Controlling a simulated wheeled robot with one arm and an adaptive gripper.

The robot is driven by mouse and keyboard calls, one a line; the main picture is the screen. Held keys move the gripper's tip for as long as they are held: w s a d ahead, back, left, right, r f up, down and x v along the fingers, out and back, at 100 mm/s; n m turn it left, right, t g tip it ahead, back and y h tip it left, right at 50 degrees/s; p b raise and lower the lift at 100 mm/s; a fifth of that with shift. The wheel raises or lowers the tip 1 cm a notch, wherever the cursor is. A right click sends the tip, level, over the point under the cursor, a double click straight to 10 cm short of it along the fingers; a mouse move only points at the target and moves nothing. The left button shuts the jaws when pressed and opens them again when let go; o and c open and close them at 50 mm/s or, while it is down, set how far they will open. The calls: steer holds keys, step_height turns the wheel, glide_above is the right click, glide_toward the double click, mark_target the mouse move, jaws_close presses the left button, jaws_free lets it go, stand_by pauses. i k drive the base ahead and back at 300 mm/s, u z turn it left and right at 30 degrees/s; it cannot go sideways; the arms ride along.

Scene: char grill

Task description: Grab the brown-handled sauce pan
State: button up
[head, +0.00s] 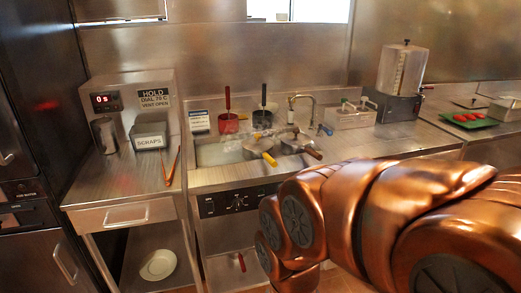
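A steel sauce pan (289,147) with a dark reddish-brown handle (313,153) sits at the right side of the sink area, its handle pointing toward the front right. Just left of it is another steel pan with a yellow handle (269,159). Clear or shiny items crowd behind them, too small to tell apart. My copper-coloured arm fills the lower right, in front of the counter and well below the pans. My gripper does not show in this view.
A scraps container (150,136) and orange tongs (172,166) are at left. The counter right of the pans is partly clear.

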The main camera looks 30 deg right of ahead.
mark_target(285, 149)
steer(key=z, duration=0.15)
steer(key=i, duration=1.05)
steer(key=z, duration=0.65)
